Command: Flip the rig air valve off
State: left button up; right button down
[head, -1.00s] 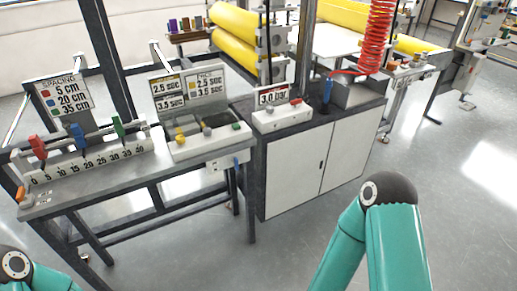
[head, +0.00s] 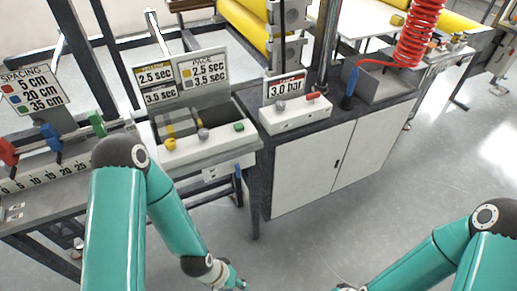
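A white control box (head: 295,117) stands on top of the white cabinet, under a sign (head: 285,86) reading 3.0 bar. A red lever (head: 313,96) lies on the box's right part, and a grey knob (head: 281,105) is at its left. Which of these is the air valve is not labelled legibly. My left gripper (head: 237,285) is at the bottom edge, low in front of the bench and well below the box. It is mostly cut off, so its opening does not show. Neither arm touches the box.
A panel with yellow, grey and green knobs (head: 239,127) stands left of the box under pace signs. A spacing scale with coloured sliders (head: 52,132) is farther left. A red coiled hose (head: 420,32) and blue-handled tool (head: 351,82) are right of the box. Floor ahead is clear.

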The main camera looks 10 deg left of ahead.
aim_at(237, 168)
jog(key=u, duration=0.3)
jog(key=i, duration=1)
jog(key=u, duration=0.9)
